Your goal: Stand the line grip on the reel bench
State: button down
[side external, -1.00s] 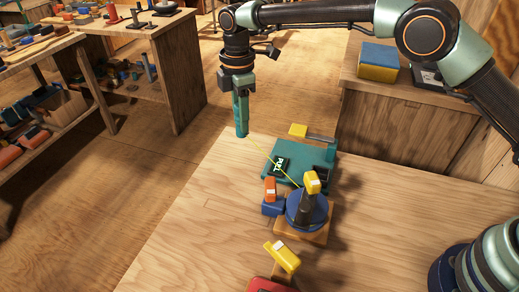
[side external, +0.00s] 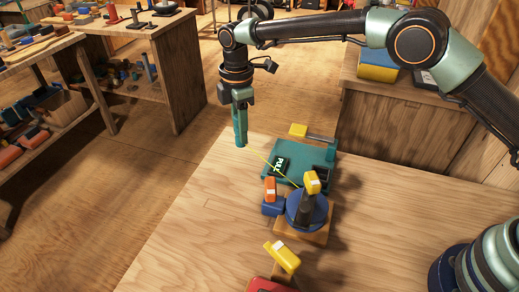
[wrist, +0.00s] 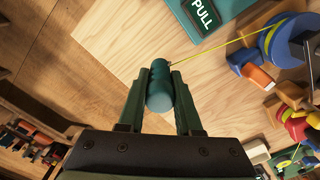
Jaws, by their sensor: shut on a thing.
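My gripper (side external: 240,112) is shut on the line grip, a teal cylinder (wrist: 160,90) that shows between the two dark green fingers in the wrist view. In the side view the grip hangs upright by the far left edge of the light wooden reel bench (side external: 190,215). I cannot tell whether its lower end touches the wood. A thin yellow line (side external: 265,160) runs from the grip towards the blue reel (side external: 293,208), which sits on a wooden block at the middle of the bench.
A teal plate (side external: 272,178) marked PULL lies right of the grip. Orange (side external: 270,186) and yellow (side external: 283,257) pieces stand near the reel. The bench's left part is clear. Beyond its edge is the floor, with cluttered shelves (side external: 30,130) at left.

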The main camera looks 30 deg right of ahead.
jog(key=shift+f, duration=3.45)
jog(key=c, duration=0.5)
grip_release()
notch_tip(320, 180, up, 11)
jog(key=shift+f, duration=0.1)
jog(key=shift+r, duration=0.6)
